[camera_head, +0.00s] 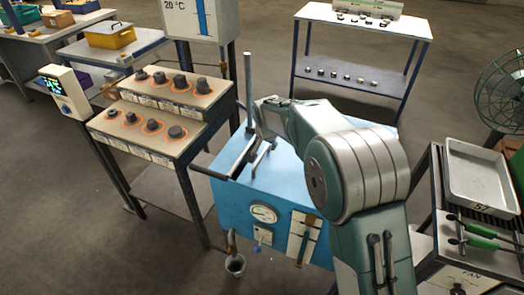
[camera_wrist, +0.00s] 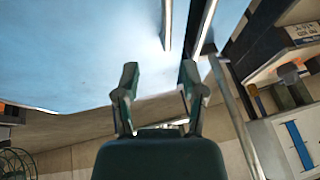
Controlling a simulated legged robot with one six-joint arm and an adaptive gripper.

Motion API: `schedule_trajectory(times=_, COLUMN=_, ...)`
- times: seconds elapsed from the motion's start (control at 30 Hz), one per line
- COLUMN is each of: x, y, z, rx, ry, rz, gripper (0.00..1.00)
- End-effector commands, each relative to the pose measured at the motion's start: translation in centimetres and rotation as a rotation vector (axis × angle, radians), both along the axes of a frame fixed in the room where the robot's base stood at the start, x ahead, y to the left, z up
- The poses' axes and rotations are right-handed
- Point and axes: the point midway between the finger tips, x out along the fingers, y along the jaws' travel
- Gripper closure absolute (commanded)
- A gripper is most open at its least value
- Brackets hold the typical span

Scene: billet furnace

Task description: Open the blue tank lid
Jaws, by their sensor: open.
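The blue tank (camera_head: 232,207) stands at the centre of the head view, with a gauge and a tap on its front. Its flat blue lid (camera_head: 285,180) looks closed. In the wrist view the blue lid (camera_wrist: 75,45) fills the upper part of the picture. A thin grey bar (camera_wrist: 167,25), seemingly a handle, sticks out from it, just beyond my fingertips. My gripper (camera_wrist: 159,76) is open, with nothing seen between its fingers. In the head view my arm reaches over the tank from the right and partly hides the lid.
A vertical metal rod (camera_head: 248,85) rises close beside my gripper at the tank's back left. A stepped bench with several dark weights (camera_head: 176,131) stands left of the tank. A cart with a metal tray (camera_head: 480,172) stands right. A shelf table (camera_head: 364,22) is behind.

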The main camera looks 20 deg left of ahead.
Motion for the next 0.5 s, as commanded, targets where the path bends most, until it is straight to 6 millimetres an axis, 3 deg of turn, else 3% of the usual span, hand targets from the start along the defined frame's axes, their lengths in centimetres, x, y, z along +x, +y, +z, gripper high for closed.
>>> schedule_trajectory(times=0.1, x=0.8, y=1.0, z=-2.6, rx=-0.008, ry=0.004, rz=0.003, gripper=0.46)
schedule_trajectory(times=0.3, x=2.2, y=1.6, z=-5.9, rx=-0.009, ry=0.003, rz=0.003, gripper=0.46)
schedule_trajectory(times=0.5, x=3.1, y=1.6, z=-7.5, rx=-0.004, ry=0.002, rz=0.002, gripper=0.46)
